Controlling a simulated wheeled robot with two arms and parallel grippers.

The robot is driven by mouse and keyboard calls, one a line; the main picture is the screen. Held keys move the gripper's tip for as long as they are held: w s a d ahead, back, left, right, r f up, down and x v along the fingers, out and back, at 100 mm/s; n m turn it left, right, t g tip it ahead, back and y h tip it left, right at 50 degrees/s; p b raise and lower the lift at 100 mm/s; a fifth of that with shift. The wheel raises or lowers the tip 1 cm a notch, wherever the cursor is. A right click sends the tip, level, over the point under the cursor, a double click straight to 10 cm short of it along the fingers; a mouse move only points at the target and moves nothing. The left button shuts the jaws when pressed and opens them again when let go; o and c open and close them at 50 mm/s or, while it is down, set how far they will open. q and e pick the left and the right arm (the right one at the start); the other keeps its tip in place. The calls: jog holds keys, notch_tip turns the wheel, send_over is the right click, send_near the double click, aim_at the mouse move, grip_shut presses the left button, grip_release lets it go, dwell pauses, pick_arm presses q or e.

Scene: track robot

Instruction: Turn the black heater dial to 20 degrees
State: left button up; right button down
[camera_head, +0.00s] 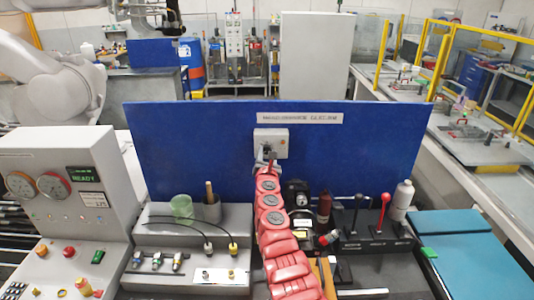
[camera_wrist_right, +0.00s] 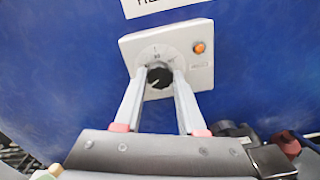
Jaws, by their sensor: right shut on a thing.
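The black heater dial (camera_wrist_right: 158,75) sits on a pale square plate (camera_wrist_right: 199,72) fixed to the blue board. In the wrist view the fingers of my right gripper (camera_wrist_right: 158,80) are on either side of the dial and shut on it. In the head view my right gripper (camera_head: 267,156) reaches the plate (camera_head: 279,137), and it largely hides the dial. Faint scale marks show above the dial, but they are too small to read. An orange light (camera_wrist_right: 199,47) is on the plate's upper right. My left gripper is not in view.
A blue board (camera_head: 190,150) stands behind the plate. A grey panel with gauges (camera_head: 85,185) stands at left. Levers with black and red knobs (camera_head: 385,197), a white bottle (camera_head: 402,200) and a dark red bottle (camera_head: 324,205) stand to the right of my red arm.

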jog(key=shift+f+n, duration=0.25)
jog(key=shift+n, duration=0.05)
dwell(0.4)
jog(key=shift+c, duration=2.4)
grip_release()
jog(key=shift+r, duration=0.15)
jog(key=shift+s, duration=0.1)
